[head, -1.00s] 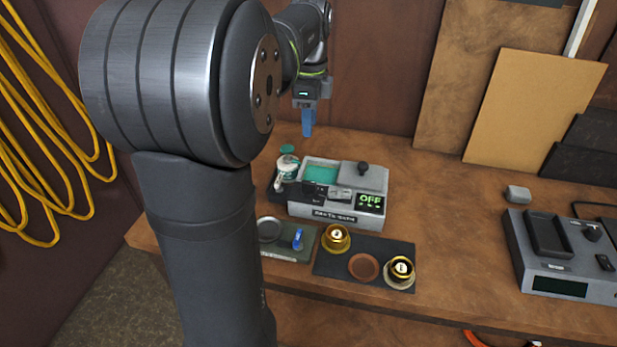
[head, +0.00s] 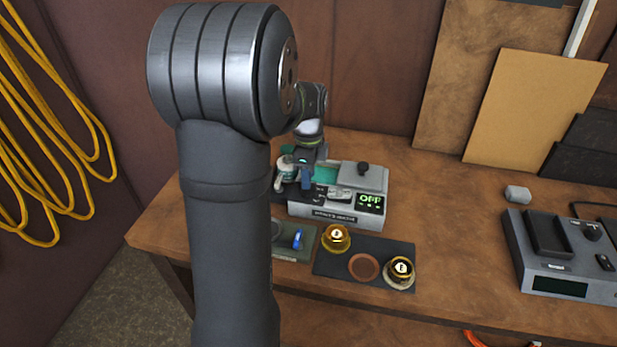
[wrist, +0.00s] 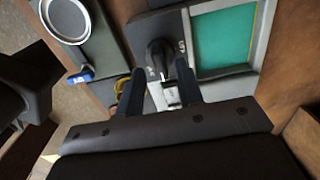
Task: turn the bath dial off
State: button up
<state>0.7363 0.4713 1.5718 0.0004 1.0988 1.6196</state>
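The grey bath (head: 346,213) stands on the bench with teal liquid (head: 327,173) in its left basin. Its green display (head: 369,201) reads OFF. My gripper (head: 306,188) points down over the bath's left front, close to the control panel, and hides part of it. In the wrist view, a black dial (wrist: 158,56) lies just past and between the fingertips of my gripper (wrist: 159,74). The two fingers are apart with nothing held. I cannot tell whether they touch the dial. The teal basin (wrist: 224,38) is at the right there.
A lidded section with a black knob (head: 362,168) is at the bath's right. A white jar (head: 286,168) stands at its left. In front are a green mat (head: 290,253) with a blue item and a dark mat (head: 325,269) with two gold cups. A grey device (head: 566,262) sits far right.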

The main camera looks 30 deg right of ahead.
jog(key=shift+f, duration=0.7)
grip_shut()
